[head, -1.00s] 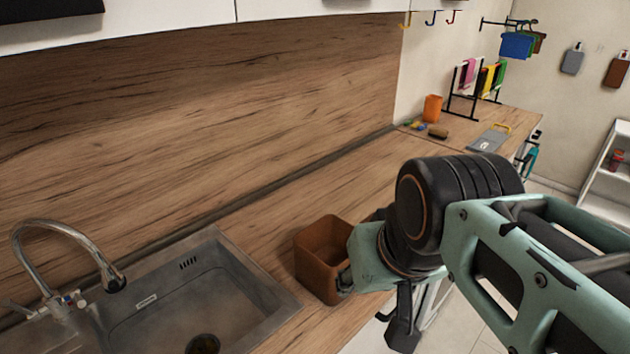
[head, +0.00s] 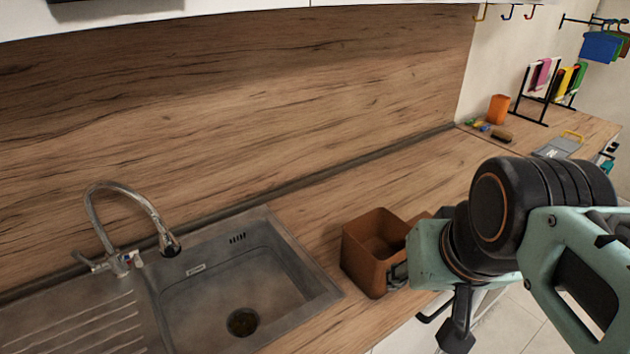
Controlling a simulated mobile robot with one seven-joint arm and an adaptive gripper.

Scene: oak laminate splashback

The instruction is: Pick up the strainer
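I cannot make out a strainer for certain. A dark round drain opening (head: 242,322) shows in the floor of the metal sink (head: 205,305); whether a strainer sits in it I cannot tell. My arm comes in from the right. My gripper (head: 398,276) is at the right side of a brown open-topped box (head: 366,265) on the counter, to the right of the sink. Its fingers are small and partly hidden, so I cannot tell whether it touches the box or holds anything.
A curved metal tap (head: 125,205) stands behind the sink, with a ribbed drainboard (head: 75,325) to the left. The wooden counter behind the box is clear. An orange cup (head: 499,109), a brush (head: 502,137) and a towel rack (head: 548,88) stand at the far right end.

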